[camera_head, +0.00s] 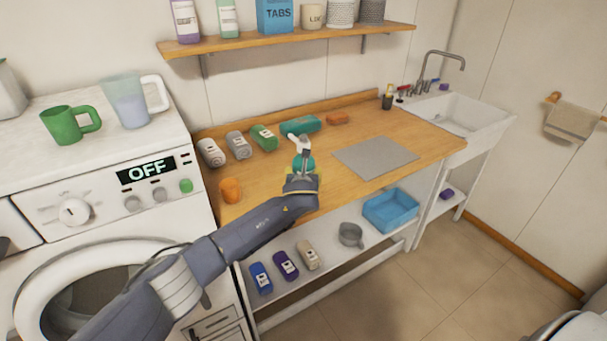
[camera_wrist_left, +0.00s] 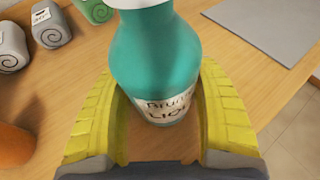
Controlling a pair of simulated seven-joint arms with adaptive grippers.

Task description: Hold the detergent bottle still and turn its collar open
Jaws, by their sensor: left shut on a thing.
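The teal detergent bottle (camera_head: 307,164) stands upright on the wooden counter, with a white spray-like top (camera_head: 298,142) in the head view. In the left wrist view the bottle (camera_wrist_left: 155,60) has a printed white label, and the lower edge of its white collar (camera_wrist_left: 138,3) shows at the top edge. My left gripper (camera_head: 303,180) is shut on the bottle's body. Its yellow fingers (camera_wrist_left: 160,115) lie on both sides of it in the wrist view. My right gripper is not in view.
Grey rolls (camera_head: 211,153), a green roll (camera_head: 264,138), a teal item (camera_head: 301,125), an orange sponge-like item (camera_head: 337,118) and an orange object (camera_head: 230,190) lie around the bottle. A grey mat (camera_head: 375,157) leaves flat room to its right. A washing machine (camera_head: 100,190) stands at left.

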